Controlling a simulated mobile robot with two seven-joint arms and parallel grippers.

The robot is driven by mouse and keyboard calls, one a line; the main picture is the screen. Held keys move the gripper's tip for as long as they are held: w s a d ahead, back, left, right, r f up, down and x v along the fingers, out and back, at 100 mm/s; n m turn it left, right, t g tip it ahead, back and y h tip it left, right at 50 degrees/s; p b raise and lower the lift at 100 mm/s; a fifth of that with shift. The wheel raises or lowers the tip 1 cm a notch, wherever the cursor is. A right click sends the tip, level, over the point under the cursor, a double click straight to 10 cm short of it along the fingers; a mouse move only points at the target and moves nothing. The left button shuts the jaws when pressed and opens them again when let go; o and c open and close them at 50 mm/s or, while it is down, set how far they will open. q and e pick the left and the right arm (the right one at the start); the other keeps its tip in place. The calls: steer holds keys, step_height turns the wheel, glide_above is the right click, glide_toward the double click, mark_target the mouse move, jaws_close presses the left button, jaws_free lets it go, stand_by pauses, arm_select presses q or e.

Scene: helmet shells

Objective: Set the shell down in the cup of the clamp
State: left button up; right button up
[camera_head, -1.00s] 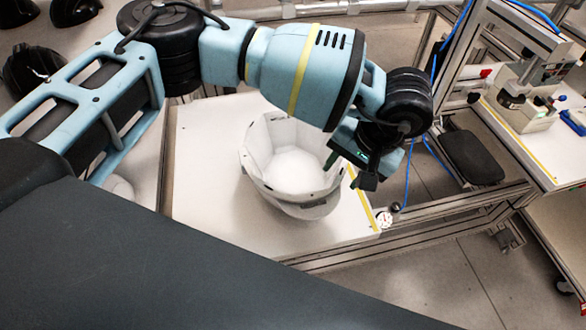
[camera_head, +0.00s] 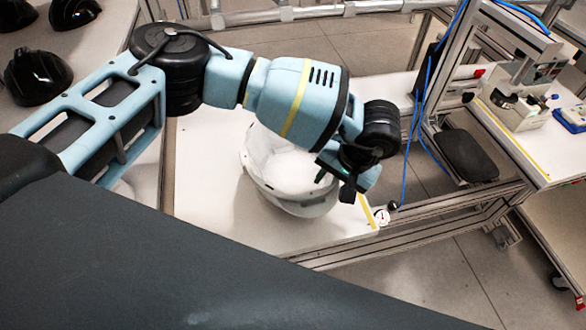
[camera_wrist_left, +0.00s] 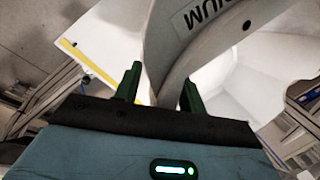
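The white helmet shell (camera_head: 277,172) sits open side up on a white table (camera_head: 215,195). My left gripper (camera_head: 338,178) is at the shell's right rim in the head view. In the left wrist view its two green fingers (camera_wrist_left: 160,88) stand apart on either side of the shell wall (camera_wrist_left: 185,55), which carries dark lettering. A gap shows beside the wall, so the fingers look open around it. A fixture with a small dark cup-like part (camera_head: 504,99) stands at the far right; I cannot tell whether it is the clamp. My right gripper is out of view.
A metal frame with blue cables and a black pad (camera_head: 469,155) stands to the right. Black helmet shells (camera_head: 38,78) rest on a surface at the far left.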

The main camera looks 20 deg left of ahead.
arm_select(q)
jaws_close()
steer(key=shift+r, duration=0.15)
steer(key=shift+r, duration=0.55)
step_height(320, 180, up, 2)
steer(key=shift+r+b, duration=0.15)
steer(key=shift+b, duration=0.15)
steer(key=s+d, duration=0.3)
steer(key=s, duration=0.4)
steer(key=s+d+r+b, duration=0.1)
steer(key=s+d, duration=0.2)
steer(key=s, duration=0.5)
steer(key=shift+r, duration=0.2)
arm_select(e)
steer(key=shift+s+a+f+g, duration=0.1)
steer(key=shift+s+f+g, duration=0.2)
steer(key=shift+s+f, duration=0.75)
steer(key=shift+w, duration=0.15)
